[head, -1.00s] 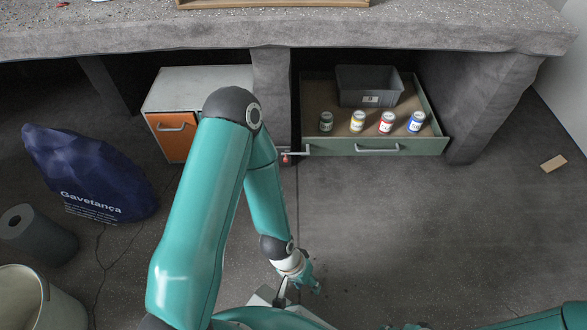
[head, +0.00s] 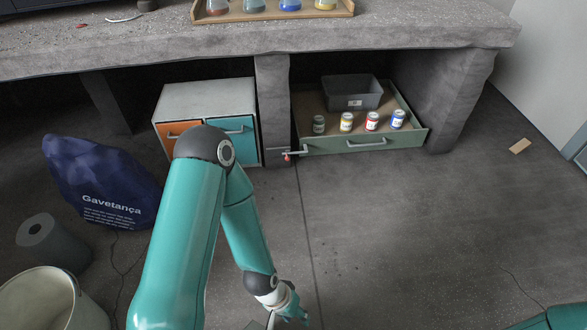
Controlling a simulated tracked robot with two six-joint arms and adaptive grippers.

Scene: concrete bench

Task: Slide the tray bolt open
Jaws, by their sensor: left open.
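A small metal bolt with a red part (head: 290,154) sits at the left end of the green drawer front, beside the concrete pillar. The green tray-like drawer (head: 318,146) stands pulled out under the bench. My left gripper (head: 291,314) is low in the picture, open and empty, well apart from the bolt and nearer to me. Its lower part is cut by the picture's edge. My right gripper is out of the picture; only a bit of my right arm shows at the bottom right corner.
The drawer holds a grey bin (head: 352,93) and several small jars. An orange-and-teal cabinet (head: 205,98) stands left of the pillar (head: 272,90). A navy bag (head: 95,185), a dark roll (head: 50,243) and a pale bucket (head: 45,300) stand at left. The floor before the drawer is clear.

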